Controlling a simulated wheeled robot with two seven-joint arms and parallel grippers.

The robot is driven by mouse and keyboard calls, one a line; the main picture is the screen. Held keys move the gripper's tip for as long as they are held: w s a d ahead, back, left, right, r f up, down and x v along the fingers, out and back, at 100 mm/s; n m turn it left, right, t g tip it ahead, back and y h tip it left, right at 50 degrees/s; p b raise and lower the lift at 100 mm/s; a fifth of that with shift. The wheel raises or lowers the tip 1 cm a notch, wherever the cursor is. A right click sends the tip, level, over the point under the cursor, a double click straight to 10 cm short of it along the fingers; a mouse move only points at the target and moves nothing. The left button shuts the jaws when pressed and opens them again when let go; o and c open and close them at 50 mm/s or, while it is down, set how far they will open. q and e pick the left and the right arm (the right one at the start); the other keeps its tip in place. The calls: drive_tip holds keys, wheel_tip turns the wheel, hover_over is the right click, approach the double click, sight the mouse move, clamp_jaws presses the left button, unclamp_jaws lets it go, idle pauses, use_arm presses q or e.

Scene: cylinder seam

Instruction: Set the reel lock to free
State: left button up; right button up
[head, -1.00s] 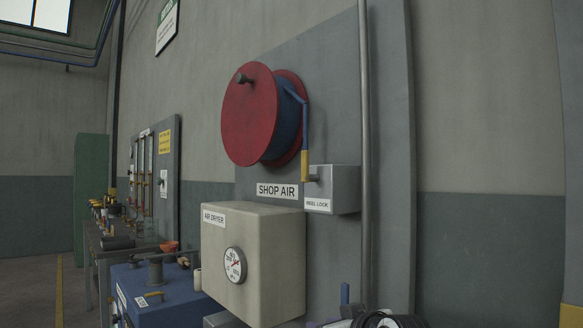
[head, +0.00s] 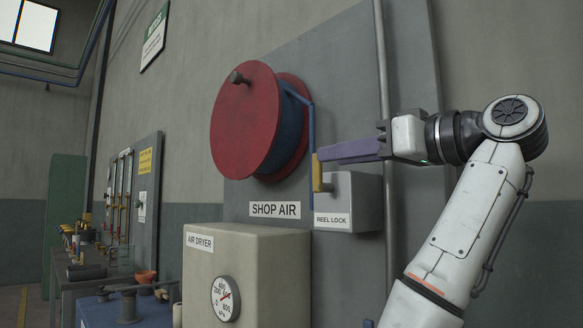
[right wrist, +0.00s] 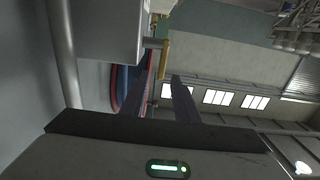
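The reel lock is a grey box (head: 350,202) labelled REEL LOCK, fixed to the wall panel below and right of the hose reel. A short shaft on its left side carries a yellow lever (head: 317,173), which stands upright. The lever also shows in the right wrist view (right wrist: 164,62), ahead between the fingertips. My right gripper (head: 320,154) reaches in from the right, its purple fingers level, their tips close to the lever's upper end. In the right wrist view the fingers (right wrist: 164,78) are apart with nothing gripped. I cannot tell whether they touch the lever. My left gripper is out of view.
The red hose reel (head: 243,118) with blue hose is just left of the fingers. A vertical grey pipe (head: 382,75) runs behind my right gripper. The air dryer box (head: 255,262) stands below. A cluttered bench (head: 95,275) is at the left.

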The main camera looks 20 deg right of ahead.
sight(313, 158)
drive_tip(key=p+x, duration=0.1)
drive_tip(key=x, duration=0.8)
drive_tip(key=shift+w+a, duration=0.15)
drive_tip(key=shift+a, duration=0.05)
clamp_jaws()
